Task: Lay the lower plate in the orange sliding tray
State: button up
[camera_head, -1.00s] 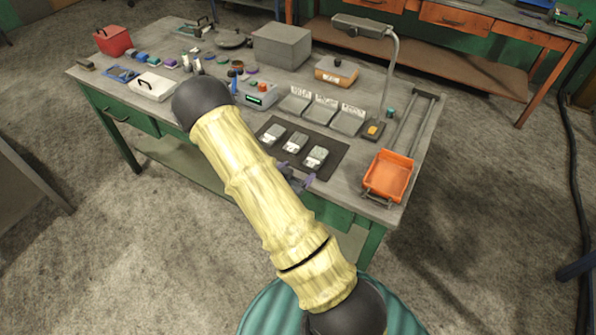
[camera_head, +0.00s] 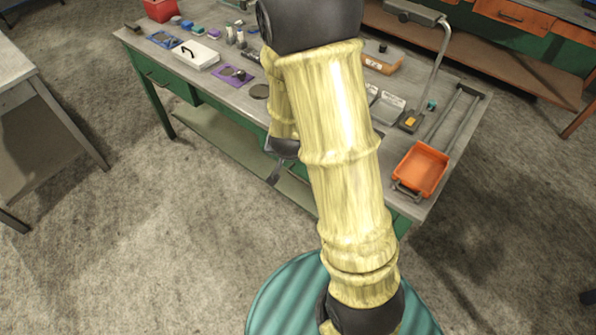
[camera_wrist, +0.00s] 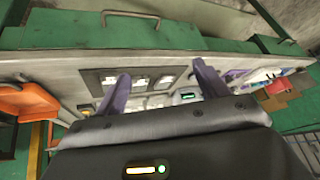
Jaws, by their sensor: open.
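The orange sliding tray (camera_head: 421,169) sits at the right end of the workbench, at the front of two rails, and looks empty. An orange shape at the left of the wrist view (camera_wrist: 28,101) appears to be it. Pale grey plates (camera_head: 388,106) are partly hidden behind my arm. I cannot tell which is the lower plate. My gripper (camera_wrist: 163,82) is open, its purple fingers apart and empty, near the bench's front edge.
A lamp (camera_head: 440,60) on a bent post stands behind the tray. A white box (camera_head: 195,56), a purple-framed piece (camera_head: 232,75) and a red box (camera_head: 160,9) stand on the left of the bench. Floor in front is clear.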

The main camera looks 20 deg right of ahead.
jog(key=s+a+r+n+g+y, duration=0.2)
jog(key=s+r+n, duration=0.4)
jog(key=s, duration=0.7)
notch_tip(320, 180, up, 3)
jog(key=shift+a+f+n+g, duration=0.1)
jog(key=shift+a+n+g, duration=0.25)
jog(key=shift+g, duration=0.35)
